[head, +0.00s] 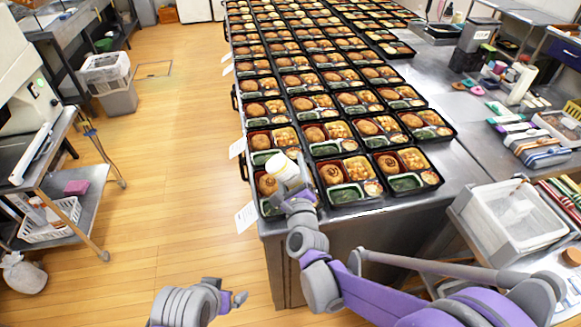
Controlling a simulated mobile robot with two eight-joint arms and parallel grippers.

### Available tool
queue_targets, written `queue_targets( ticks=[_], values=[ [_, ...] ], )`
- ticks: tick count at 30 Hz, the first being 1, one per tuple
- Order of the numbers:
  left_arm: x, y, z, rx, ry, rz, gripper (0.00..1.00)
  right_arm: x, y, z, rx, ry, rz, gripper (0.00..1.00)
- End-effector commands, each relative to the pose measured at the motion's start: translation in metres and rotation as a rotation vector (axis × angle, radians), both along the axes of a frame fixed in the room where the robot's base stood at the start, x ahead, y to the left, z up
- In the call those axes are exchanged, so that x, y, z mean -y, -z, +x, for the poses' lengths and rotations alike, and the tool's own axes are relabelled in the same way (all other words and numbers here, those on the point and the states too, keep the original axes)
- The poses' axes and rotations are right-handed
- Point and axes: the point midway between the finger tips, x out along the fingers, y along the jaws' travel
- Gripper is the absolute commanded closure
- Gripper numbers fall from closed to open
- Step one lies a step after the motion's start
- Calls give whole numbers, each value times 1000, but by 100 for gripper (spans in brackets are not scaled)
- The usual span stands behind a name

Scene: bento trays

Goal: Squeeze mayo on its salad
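A pale cream bottle with a yellowish part, apparently the mayo (281,169), is tilted above the near left bento tray (266,207). My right gripper (295,186) is at the bottle and appears shut on it; the fingers are small and partly hidden. The bottle and gripper cover much of that tray, including its salad. The bottle's tip and any squeezed mayo cannot be made out. The adjacent tray (357,202) shows a brown round piece, a green compartment and a small pale portion. My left gripper (237,301) is low over the floor, away from the trays; its finger opening is unclear.
Many filled black trays stand in rows on the long metal table (447,161). A clear bin (512,220) and bundled packets (535,146) lie to the right. A metal shelf unit (72,208) stands left. The wooden floor (175,160) is clear between.

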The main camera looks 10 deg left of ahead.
Motion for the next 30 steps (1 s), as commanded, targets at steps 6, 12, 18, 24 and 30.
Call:
queue_targets(
  ticks=[6,12,18,24,30],
  values=[
    [0,1,0,0,0,0,0,0,0,-1,0,0,0,41],
    [0,0,0,0,0,0,0,0,0,1,0,0,-1,61],
    [0,0,0,0,0,0,0,-2,0,6,0,0,0,84],
    [0,0,0,0,0,0,0,-3,0,7,0,0,0,84],
    [0,0,0,0,0,0,0,-2,0,6,0,0,0,84]
  ],
)
